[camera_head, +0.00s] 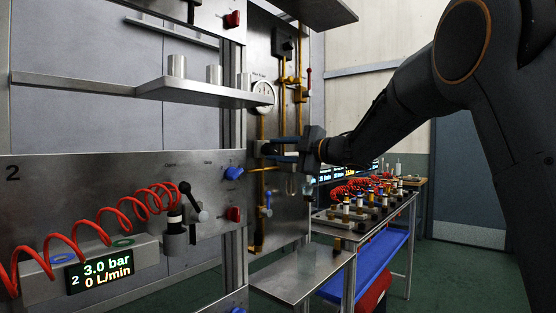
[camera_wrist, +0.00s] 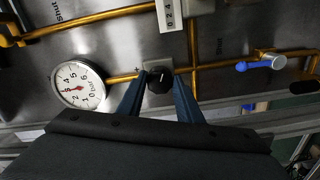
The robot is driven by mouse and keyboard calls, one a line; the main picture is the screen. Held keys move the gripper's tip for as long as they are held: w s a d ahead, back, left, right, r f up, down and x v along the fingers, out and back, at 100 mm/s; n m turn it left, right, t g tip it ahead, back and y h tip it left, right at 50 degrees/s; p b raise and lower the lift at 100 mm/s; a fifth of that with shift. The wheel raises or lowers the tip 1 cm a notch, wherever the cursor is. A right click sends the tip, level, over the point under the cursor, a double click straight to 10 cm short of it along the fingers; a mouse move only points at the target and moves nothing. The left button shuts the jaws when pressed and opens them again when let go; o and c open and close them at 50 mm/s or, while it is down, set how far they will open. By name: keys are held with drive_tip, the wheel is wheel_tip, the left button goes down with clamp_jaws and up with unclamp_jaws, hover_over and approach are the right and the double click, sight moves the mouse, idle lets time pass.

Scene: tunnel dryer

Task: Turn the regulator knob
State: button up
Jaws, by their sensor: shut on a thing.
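The regulator knob (camera_wrist: 160,80) is black and round with a light mark on its face. It sits on the steel panel at the end of a brass pipe, with a "+" printed beside it. My gripper (camera_wrist: 161,84) has its two blue fingers on either side of the knob, shut on it. In the head view my gripper (camera_head: 275,149) reaches left to the panel, and the knob is hidden or too small to make out. A round white pressure gauge (camera_wrist: 78,85) with a red needle is left of the knob; it also shows in the head view (camera_head: 262,94).
A blue-handled valve (camera_wrist: 258,64) is right of the knob. Brass pipes (camera_wrist: 195,54) run close around. A steel shelf (camera_head: 200,94) with metal cylinders juts out at left. A display (camera_head: 100,271) reads 3.0 bar, 0 L/min. A bench (camera_head: 350,237) with bottles stands below my arm.

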drive_tip(key=shift+n+b, duration=0.8)
drive_tip(key=shift+n, duration=0.3)
drive_tip(key=o, duration=1)
drive_tip(key=shift+o, duration=0.2)
drive_tip(key=shift+d, duration=0.1)
drive_tip(key=b+v, duration=0.1)
drive_tip(key=v, duration=0.6)
drive_tip(key=shift+s+d, duration=0.25)
